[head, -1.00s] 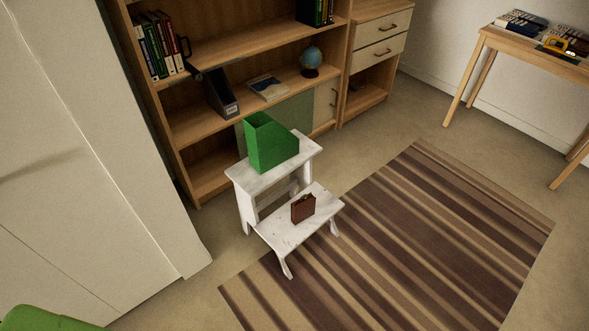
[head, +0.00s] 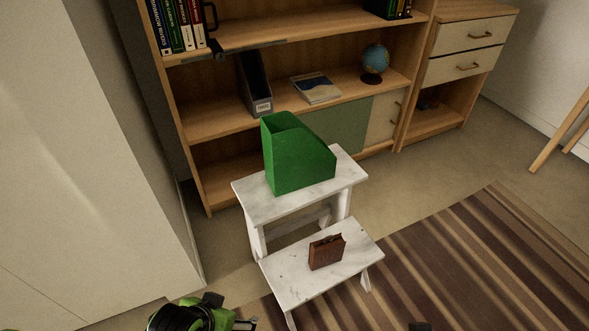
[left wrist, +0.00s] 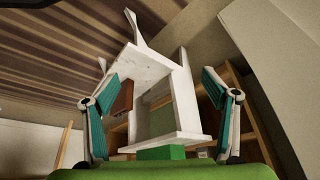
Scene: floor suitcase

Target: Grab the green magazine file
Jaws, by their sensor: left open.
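The green magazine file (head: 292,158) stands upright on the upper step of a white step stool (head: 251,206). In the left wrist view, whose picture is turned over, a green patch of the file (left wrist: 162,153) shows at the bottom beyond the stool. My left gripper (left wrist: 161,80) is open and empty, with the stool seen between and beyond its fingers. In the head view only part of my left arm and gripper (head: 245,324) shows at the bottom edge, lower than the file and apart from it. My right gripper is not recognisable in either view.
A small brown suitcase (head: 326,252) stands on the stool's lower step. Behind is a wooden bookcase (head: 215,123) with books, a dark magazine file (head: 255,85) and a globe (head: 375,62). A white cabinet (head: 95,190) borders the left. A striped rug (head: 450,270) lies right.

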